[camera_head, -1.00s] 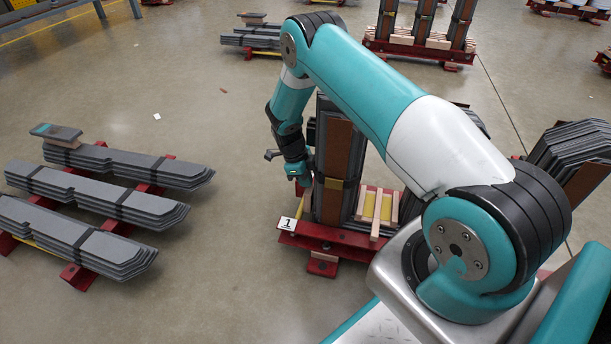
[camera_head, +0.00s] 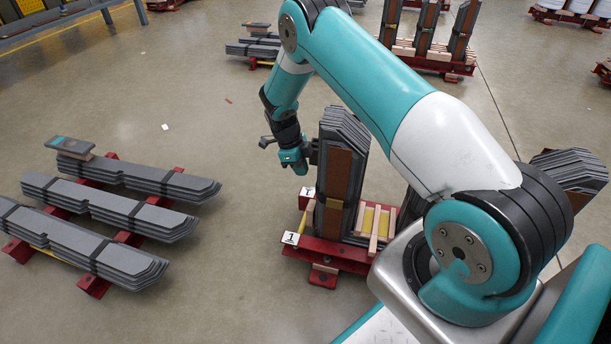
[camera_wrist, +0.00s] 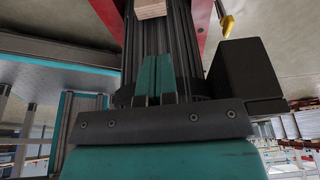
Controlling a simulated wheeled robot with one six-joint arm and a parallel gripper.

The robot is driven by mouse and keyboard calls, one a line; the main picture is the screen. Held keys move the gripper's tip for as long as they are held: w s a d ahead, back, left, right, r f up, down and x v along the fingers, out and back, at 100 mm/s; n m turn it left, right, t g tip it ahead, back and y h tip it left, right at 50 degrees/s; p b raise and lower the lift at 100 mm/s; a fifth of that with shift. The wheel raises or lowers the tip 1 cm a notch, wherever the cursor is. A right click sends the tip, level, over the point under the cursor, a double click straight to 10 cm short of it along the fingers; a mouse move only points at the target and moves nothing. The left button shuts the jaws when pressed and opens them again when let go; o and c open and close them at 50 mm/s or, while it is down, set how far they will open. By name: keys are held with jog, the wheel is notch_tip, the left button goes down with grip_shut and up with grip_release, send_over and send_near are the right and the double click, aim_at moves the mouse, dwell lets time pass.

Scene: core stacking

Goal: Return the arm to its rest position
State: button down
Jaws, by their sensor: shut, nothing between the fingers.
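My gripper (camera_head: 301,168) hangs from my raised teal and white arm (camera_head: 375,90) in the head view. It is just left of the upright stack of dark grey plates (camera_head: 345,165) on a red base, and I cannot tell whether it touches the stack. In the wrist view my gripper's two teal fingers (camera_wrist: 155,78) are together with nothing between them. Behind them in that view are dark plates (camera_wrist: 148,35) and a pale wooden block (camera_wrist: 151,8).
The red base (camera_head: 338,258) bears number 1 markers and wooden strips (camera_head: 378,222). Flat grey plate stacks (camera_head: 125,215) lie on red supports at the left. More loaded red racks (camera_head: 432,58) stand behind. The floor between the left stacks and my gripper is clear.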

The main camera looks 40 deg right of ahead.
jog(key=shift+v, duration=1)
jog(key=s+a+r+n+t+y+p, duration=0.1)
jog(key=s+a+r+n, duration=0.1)
jog(key=a+r+n, duration=0.4)
jog(key=s+a+r+n+y, duration=0.1)
jog(key=s+a+r+n, duration=0.2)
jog(key=r, duration=0.6)
jog(key=a+r+n+t+p, duration=0.1)
jog(key=a+r+n, duration=0.3)
jog(key=r+n, duration=0.25)
jog(key=s+a+r+n+y+p, duration=0.1)
jog(key=s+a+r+n, duration=0.35)
jog(key=s+n, duration=0.35)
jog(key=s+a+r+n+y, duration=0.25)
jog(key=s+r+n, duration=0.3)
jog(key=s, duration=0.35)
jog(key=s+a+r+n+y+p, duration=0.1)
jog(key=s+a+r+n, duration=0.3)
jog(key=s+r+n, duration=0.4)
notch_tip(320, 180, up, 36)
jog(key=m+p, duration=0.1)
jog(key=p, duration=3.7)
jog(key=shift+s+f+m+t, duration=0.2)
jog(key=shift+s+m+t, duration=0.05)
jog(key=shift+m+t, duration=0.05)
